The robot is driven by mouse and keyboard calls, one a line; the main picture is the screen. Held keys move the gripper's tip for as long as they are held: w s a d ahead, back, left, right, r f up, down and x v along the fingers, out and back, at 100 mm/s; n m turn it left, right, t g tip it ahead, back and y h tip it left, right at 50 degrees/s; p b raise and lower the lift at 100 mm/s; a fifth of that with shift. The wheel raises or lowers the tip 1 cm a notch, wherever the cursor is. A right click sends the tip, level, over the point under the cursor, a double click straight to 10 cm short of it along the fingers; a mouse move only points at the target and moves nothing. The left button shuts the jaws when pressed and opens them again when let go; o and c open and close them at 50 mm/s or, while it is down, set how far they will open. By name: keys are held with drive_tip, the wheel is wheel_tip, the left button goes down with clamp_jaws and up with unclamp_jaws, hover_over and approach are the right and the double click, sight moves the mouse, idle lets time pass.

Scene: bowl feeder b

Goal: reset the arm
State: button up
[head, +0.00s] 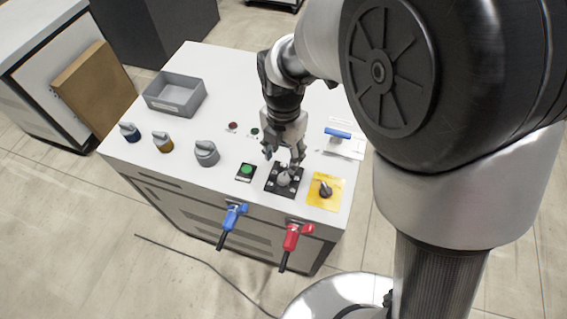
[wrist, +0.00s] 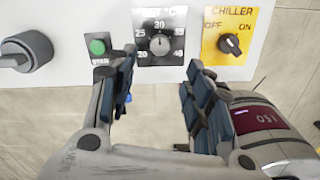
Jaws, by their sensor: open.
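My gripper (head: 284,158) points down over the front right of the white-topped cabinet (head: 205,110). In the wrist view my gripper (wrist: 155,95) has its two dark-padded fingers well apart, with nothing between them. Just beyond the fingertips is a black dial plate with a grey knob (wrist: 160,44), marked with numbers from 20 to 40.
A green button (head: 246,170) and a yellow CHILLER switch (head: 325,190) flank the dial. Blue (head: 232,216) and red (head: 292,236) handles stick out from the front. A grey bin (head: 175,95), several knobs and a blue-handled part (head: 338,134) are on top.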

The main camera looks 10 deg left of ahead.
drive_tip(key=shift+r, duration=0.9)
drive_tip(key=d+r+m+t, duration=0.1)
drive_tip(key=d+r+m, duration=0.7)
drive_tip(key=s+d+r+m+t, duration=0.1)
drive_tip(key=s+d+r+m, duration=0.2)
drive_tip(key=s+d+m, duration=0.4)
drive_tip(key=s+d+r+m+t, duration=0.2)
drive_tip(key=s+d+m, duration=0.5)
drive_tip(key=m, duration=1)
drive_tip(key=shift+s+d+r+t, duration=0.35)
drive_tip(key=shift+d+r, duration=0.35)
drive_tip(key=shift+d, duration=0.2)
drive_tip(key=shift+c, duration=0.3)
